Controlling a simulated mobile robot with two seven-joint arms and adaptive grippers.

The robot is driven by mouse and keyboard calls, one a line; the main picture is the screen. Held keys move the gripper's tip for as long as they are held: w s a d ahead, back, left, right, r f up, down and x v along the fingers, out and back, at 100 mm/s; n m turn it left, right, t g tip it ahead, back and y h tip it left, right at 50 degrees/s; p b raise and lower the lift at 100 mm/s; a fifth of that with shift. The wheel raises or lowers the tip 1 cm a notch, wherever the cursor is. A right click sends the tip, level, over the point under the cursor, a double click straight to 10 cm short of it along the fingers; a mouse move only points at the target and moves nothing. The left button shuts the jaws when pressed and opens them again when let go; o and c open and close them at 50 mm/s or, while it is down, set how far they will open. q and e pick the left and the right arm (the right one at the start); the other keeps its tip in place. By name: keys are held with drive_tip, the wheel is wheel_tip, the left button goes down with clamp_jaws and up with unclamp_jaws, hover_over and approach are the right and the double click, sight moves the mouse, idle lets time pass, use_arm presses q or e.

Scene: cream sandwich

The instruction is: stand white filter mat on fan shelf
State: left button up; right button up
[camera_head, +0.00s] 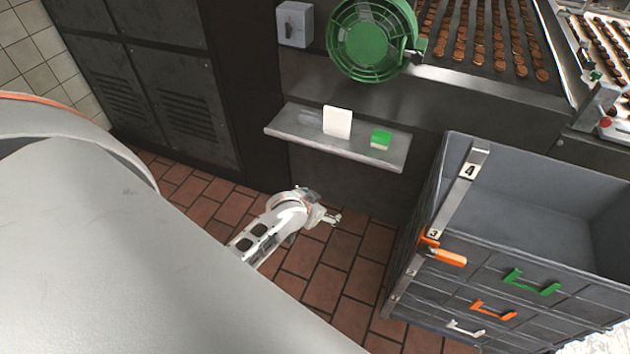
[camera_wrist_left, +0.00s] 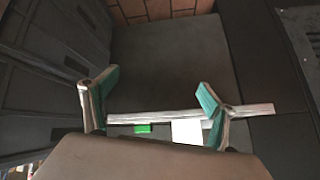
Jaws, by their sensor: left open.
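The white filter mat (camera_head: 337,122) is a pale, flat square piece standing upright on the grey fan shelf (camera_head: 290,131). Nothing is gripping it. My left gripper (camera_head: 328,217) is open and empty, in front of and below the shelf, apart from the mat. In the left wrist view the two teal-padded fingers of my left gripper (camera_wrist_left: 157,92) are spread wide. That view also shows the shelf edge (camera_wrist_left: 155,117) and the white mat (camera_wrist_left: 186,132), partly hidden by a finger. My right gripper is not in view.
A green-and-white block (camera_head: 380,139) lies on the shelf right of the mat. A green fan (camera_head: 368,40) is above. A grey crate stack (camera_head: 490,262) with coloured handles stands at the right. A switch box (camera_head: 295,24) hangs upper left of the fan.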

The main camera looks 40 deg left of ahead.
use_arm(q)
drive_tip(key=s+d+m+h, duration=0.1)
drive_tip(key=s+d, duration=0.5)
drive_tip(key=s, duration=0.4)
drive_tip(key=s+d+f+m+t+h, duration=0.1)
drive_tip(key=s+d+h, duration=0.1)
drive_tip(key=s+d, duration=0.5)
drive_tip(key=s, duration=0.3)
drive_tip(key=shift+s+t, duration=0.3)
drive_tip(key=shift+s, duration=0.05)
drive_tip(key=shift+c, duration=0.2)
idle(0.5)
